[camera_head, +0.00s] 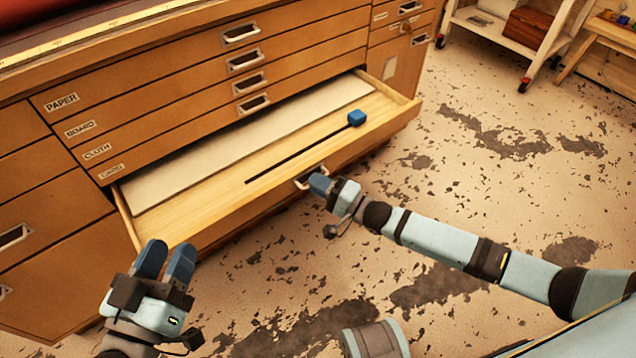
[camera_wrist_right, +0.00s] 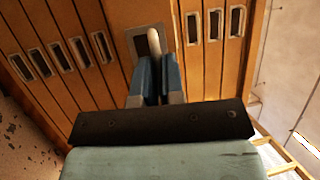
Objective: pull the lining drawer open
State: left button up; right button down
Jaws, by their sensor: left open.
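A drawer (camera_head: 215,205) low in the wooden flat-file cabinet stands pulled out, below the drawers labelled PAPER, BOARD, CLOTH and one more. No label is readable on it, so I cannot tell its name from the picture. Its metal handle (camera_head: 308,177) is on its front, partly hidden by my right gripper (camera_head: 319,184). In the right wrist view the blue fingers (camera_wrist_right: 158,75) are close together on the pale handle bar (camera_wrist_right: 153,45) and look shut on it. My left gripper (camera_head: 165,262) is open and empty, in front of the drawer's left end.
Inside the drawer lie a pale sheet (camera_head: 250,148) and a thin dark rod (camera_head: 300,155) with a blue block (camera_head: 356,117) at its end. The closed drawers (camera_head: 200,75) above have recessed handles. A white wheeled cart (camera_head: 560,40) stands at the back right. The worn floor (camera_head: 500,170) between is clear.

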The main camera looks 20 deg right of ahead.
aim_at(310, 174)
jog(key=shift+w+a+b, duration=0.15)
jog(key=shift+w+a, duration=0.1)
jog(key=shift+w, duration=0.5)
jog(key=shift+w+a+b, duration=0.15)
jog(key=shift+w+a, duration=0.1)
jog(key=shift+w, duration=0.45)
jog(key=shift+w+a+b, duration=0.15)
jog(key=shift+w+a, duration=0.1)
jog(key=shift+w, duration=0.5)
pick_arm(q)
jog(key=shift+f+g, duration=0.4)
jog(key=shift+f, duration=0.35)
pick_arm(e)
jog(key=c, duration=1.2)
grip_release()
jog(key=shift+c, duration=0.2)
pick_arm(q)
jog(key=r+t+p, duration=0.1)
jog(key=r, duration=0.1)
jog(key=r+t+p, duration=0.1)
jog(key=r+p, duration=0.1)
jog(key=r, duration=0.1)
jog(key=shift+s+a+r+p, duration=0.15)
jog(key=shift+a+p, duration=0.05)
jog(key=shift+p, duration=0.1)
pick_arm(e)
jog(key=v, duration=1.4)
jog(key=shift+a, duration=0.1)
